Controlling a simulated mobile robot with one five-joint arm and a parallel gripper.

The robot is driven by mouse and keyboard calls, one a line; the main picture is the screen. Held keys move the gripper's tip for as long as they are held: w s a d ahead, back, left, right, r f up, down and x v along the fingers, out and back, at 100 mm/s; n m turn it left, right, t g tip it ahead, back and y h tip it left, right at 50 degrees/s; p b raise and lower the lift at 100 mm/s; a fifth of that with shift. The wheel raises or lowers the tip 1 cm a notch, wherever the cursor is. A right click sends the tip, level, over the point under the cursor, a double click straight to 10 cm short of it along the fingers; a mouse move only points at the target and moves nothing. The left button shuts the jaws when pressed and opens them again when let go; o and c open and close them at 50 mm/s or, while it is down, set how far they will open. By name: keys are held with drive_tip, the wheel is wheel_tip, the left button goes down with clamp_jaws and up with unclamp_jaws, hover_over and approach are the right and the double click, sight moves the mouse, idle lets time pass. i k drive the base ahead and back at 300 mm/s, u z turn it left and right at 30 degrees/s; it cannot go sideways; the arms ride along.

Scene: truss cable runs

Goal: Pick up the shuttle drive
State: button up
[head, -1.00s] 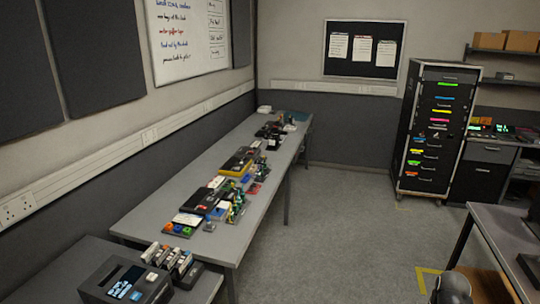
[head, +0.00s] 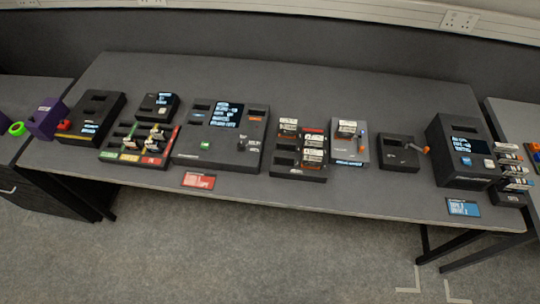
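I cannot tell by sight which item is the shuttle drive; the labels are too small to read. White-labelled drive-like blocks (head: 313,147) stand in a black rack (head: 298,173) right of the table's middle. A similar white-labelled block (head: 348,128) sits in a grey dock (head: 346,153) just right of it. More such blocks (head: 510,168) stand in a holder at the table's right end. Small blocks (head: 155,137) also sit in a black tray (head: 118,156) with green, yellow and red labels on the left. My gripper is not in view.
The dark grey table (head: 330,82) also holds a large black console (head: 215,137), a box with an orange lever (head: 399,152) and a black unit with a screen (head: 464,152). A red card (head: 198,180) and a blue card (head: 463,207) lie near the front edge. Carpet (head: 260,255) in front is clear.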

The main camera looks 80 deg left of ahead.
sight(312, 159)
drive_tip(key=u, duration=1.35)
drive_tip(key=k, duration=0.25)
drive_tip(key=u, duration=2.65)
drive_tip(key=k, duration=0.55)
drive_tip(key=z, duration=0.3)
drive_tip(key=i, duration=1.55)
drive_tip(key=u, duration=0.25)
